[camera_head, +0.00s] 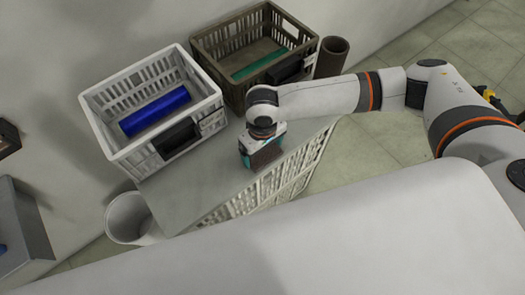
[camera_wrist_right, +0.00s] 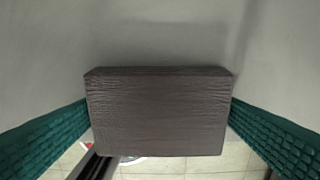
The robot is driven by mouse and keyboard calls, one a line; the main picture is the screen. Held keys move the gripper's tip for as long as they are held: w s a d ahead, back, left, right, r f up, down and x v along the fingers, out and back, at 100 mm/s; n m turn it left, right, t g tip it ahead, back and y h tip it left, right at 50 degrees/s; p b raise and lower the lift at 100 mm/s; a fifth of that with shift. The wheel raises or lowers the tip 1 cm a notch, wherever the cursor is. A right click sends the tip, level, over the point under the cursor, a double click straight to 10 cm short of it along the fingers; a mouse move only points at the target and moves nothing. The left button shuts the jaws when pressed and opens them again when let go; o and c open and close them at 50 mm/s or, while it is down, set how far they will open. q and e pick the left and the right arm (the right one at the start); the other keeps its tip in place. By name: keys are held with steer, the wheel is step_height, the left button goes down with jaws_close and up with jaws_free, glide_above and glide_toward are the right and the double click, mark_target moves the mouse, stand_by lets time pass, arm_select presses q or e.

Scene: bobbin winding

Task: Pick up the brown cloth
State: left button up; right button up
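The brown cloth (camera_head: 266,157) is a folded, block-shaped bundle near the right edge of the grey table in the head view. It fills the middle of the right wrist view (camera_wrist_right: 158,112). My right gripper (camera_head: 262,150) points down over it, with a teal finger on each side. In the wrist view both fingers meet the cloth's sides with no clear gap, so the gripper looks shut on it. Whether the cloth rests on the table or is slightly above it is hard to tell. My left gripper is not in view.
A white crate (camera_head: 150,85) holding a blue roll (camera_head: 155,112) and a brown crate (camera_head: 225,43) with a green item stand at the back. A brown tube (camera_head: 331,57) is behind my arm. A white bin (camera_head: 129,219) stands front left. A white lattice panel (camera_head: 290,178) borders the table's right side.

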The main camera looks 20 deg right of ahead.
steer(key=shift+c, duration=1.2)
steer(key=shift+r, duration=0.1)
step_height(320, 180, up, 10)
